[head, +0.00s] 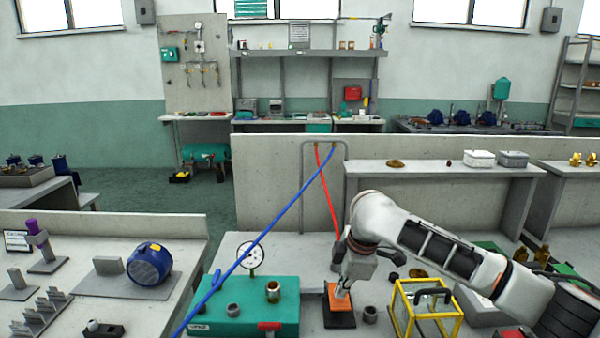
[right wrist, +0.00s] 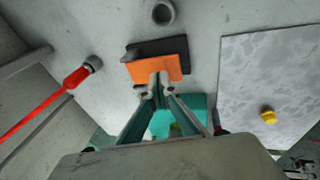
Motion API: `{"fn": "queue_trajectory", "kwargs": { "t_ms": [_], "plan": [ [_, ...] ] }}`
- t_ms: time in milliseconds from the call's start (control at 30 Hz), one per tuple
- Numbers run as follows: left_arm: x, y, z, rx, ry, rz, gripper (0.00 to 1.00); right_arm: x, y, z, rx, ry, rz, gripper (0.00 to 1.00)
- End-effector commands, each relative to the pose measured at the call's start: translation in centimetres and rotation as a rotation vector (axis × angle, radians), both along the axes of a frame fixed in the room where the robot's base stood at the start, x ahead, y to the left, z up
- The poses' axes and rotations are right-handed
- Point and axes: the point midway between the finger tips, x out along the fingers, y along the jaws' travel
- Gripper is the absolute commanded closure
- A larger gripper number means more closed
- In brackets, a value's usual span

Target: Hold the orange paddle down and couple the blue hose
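The orange paddle (head: 338,302) sits on a dark base on the bench; it also shows in the right wrist view (right wrist: 155,70). My right gripper (head: 341,291) points down at the paddle. In the right wrist view its fingertips (right wrist: 158,80) are together with nothing seen between them, over the paddle's near edge. They look to be touching it or very close; I cannot tell if it is pressed. The blue hose (head: 265,235) runs from the rack top down left past the teal pump unit (head: 255,300); its lower end leaves the picture. My left gripper is not in view.
A red hose (head: 328,190) hangs from the rack; its grey end fitting (right wrist: 92,64) lies left of the paddle in the wrist view. A gauge (head: 250,255) stands by the pump unit. A grey ring (head: 370,314) and a yellow-framed box (head: 428,305) stand right of the paddle.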

Motion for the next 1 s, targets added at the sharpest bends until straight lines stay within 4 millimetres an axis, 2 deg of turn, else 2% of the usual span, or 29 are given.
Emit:
{"fn": "queue_trajectory", "kwargs": {
  "t_ms": [1000],
  "plan": [
    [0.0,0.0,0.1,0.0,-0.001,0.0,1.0,-0.1,0.0,-2.9,-0.001,0.003,0.0,1.0]
  ]
}}
